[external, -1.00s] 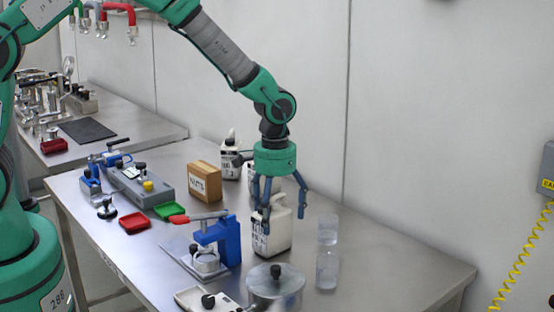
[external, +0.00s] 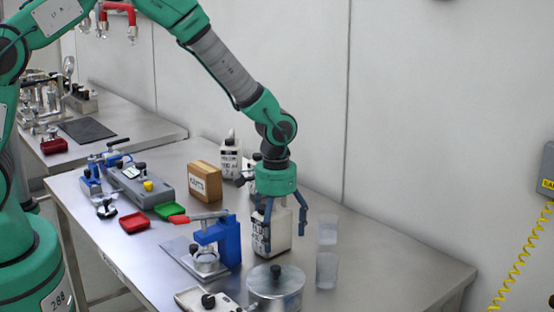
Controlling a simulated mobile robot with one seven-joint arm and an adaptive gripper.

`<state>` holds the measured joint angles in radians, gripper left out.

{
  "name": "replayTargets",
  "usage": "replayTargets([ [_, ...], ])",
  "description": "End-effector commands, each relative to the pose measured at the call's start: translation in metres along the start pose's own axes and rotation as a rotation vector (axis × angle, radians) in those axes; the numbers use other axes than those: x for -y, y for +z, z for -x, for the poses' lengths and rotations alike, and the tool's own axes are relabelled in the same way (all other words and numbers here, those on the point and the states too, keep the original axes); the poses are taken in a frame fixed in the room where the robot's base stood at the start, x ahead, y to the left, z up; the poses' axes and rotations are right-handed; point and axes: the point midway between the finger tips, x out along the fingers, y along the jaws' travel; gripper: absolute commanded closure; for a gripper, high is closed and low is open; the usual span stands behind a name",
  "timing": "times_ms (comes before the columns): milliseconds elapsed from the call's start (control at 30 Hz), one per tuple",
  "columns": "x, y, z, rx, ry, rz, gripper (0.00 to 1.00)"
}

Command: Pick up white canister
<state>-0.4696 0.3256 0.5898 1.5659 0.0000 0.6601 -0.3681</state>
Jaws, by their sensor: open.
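The white canister (external: 281,238) stands upright on the steel bench (external: 390,268) in the external view, right of a blue press. A dark printed label shows on its left side. My gripper (external: 284,243) points down over it, with its blue fingers open and spread to either side of the canister's upper part. The canister's top is hidden behind the gripper. I cannot tell whether the fingers touch it.
A blue press (external: 229,240) stands close on the left, and a lidded metal pot (external: 275,285) in front. Two clear beakers (external: 327,270) stand to the right. A white bottle (external: 231,160) and a wooden box (external: 204,183) are behind. The bench's right end is clear.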

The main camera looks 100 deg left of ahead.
Motion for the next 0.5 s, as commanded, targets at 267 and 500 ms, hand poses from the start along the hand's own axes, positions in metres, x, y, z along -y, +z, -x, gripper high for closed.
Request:
replayTargets([
  [267, 0.0000, 0.0000, 0.0002, 0.000, 0.000, 0.000, 0.17],
  [500, 0.0000, 0.0000, 0.0001, 0.000, 0.000, 0.000, 0.65],
])
